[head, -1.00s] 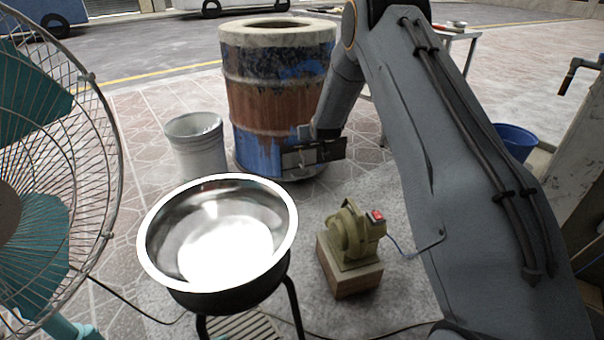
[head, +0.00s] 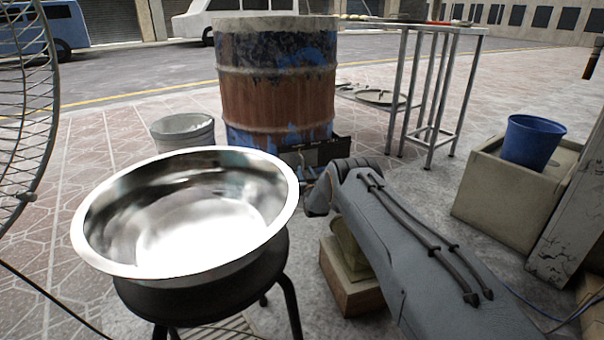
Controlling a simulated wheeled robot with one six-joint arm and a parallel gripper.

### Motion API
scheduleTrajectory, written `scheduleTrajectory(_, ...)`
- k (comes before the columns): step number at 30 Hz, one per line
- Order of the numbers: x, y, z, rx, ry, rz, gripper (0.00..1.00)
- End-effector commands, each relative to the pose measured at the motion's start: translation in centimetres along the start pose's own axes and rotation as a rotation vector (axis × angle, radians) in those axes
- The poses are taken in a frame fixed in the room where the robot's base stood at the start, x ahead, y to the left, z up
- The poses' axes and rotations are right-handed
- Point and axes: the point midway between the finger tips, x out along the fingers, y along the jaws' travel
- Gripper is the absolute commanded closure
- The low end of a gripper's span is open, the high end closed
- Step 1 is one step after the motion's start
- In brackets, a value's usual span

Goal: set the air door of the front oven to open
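The front oven is a rusty blue barrel (head: 275,90) with a pale rim, standing on the paving behind the steel bowl. Its air door (head: 318,152) is a dark metal plate low on the barrel's front right. Its lower left part is hidden behind the bowl and my arm, and I cannot tell how far open it is. My arm reaches in from the lower right and its far end is bent down just in front of the air door. My gripper is mostly hidden behind the arm's end and the bowl, so its fingers and any contact cannot be made out.
A large steel bowl (head: 120,250) on a black stool stands close in front, left of my arm. A blower on a wooden block (head: 352,292) is partly under my arm. A metal bucket (head: 183,131), fan (head: 28,110) and metal table (head: 440,90) stand around.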

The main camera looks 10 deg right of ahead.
Motion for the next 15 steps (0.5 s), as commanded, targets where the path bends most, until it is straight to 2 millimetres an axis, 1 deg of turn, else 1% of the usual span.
scheduleTrajectory(1,0.1,0.0,0.6,0.000,0.008,0.000,0.72)
scheduleTrajectory(5,0.5,0.0,0.6,0.000,0.017,0.001,0.72)
scheduleTrajectory(8,1.2,0.0,0.7,0.000,0.017,0.001,0.72)
scheduleTrajectory(15,3.8,0.0,0.9,0.000,0.015,0.001,0.72)
